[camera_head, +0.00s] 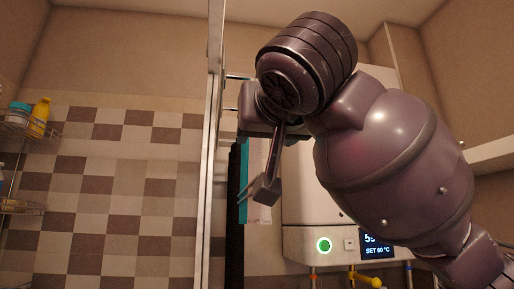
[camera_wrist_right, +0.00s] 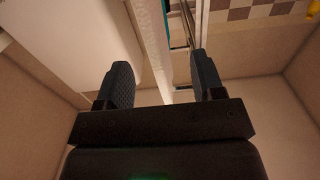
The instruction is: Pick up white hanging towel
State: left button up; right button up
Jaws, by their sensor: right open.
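A white, fuzzy hanging towel (camera_wrist_right: 152,45) shows edge-on in the right wrist view, running down between the two fingers. In the head view a pale hanging cloth (camera_head: 259,160) shows behind my right arm, beside a teal towel (camera_head: 243,188); it is partly hidden by my gripper. My right gripper (camera_wrist_right: 160,78) is open, with its fingers apart on either side of the white towel's line. I cannot tell whether either finger touches it. One finger also shows in the head view, pointing down in front of the towels. My left gripper is not in view.
A dark towel (camera_head: 232,215) hangs left of the teal one. A white water heater (camera_head: 305,208) with a lit display stands close behind my right arm. A vertical metal frame (camera_head: 211,150) is left of the towels. A wire shelf (camera_head: 25,126) with bottles is far left.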

aim_at(263, 145)
jog(key=w+p, duration=0.1)
jog(key=w, duration=0.3)
jog(key=shift+w+a+p, duration=0.15)
jog(key=shift+w+p, duration=0.15)
jog(key=shift+w, duration=0.4)
jog(key=shift+w+a+f, duration=0.1)
jog(key=shift+w, duration=0.05)
jog(key=c, duration=1.1)
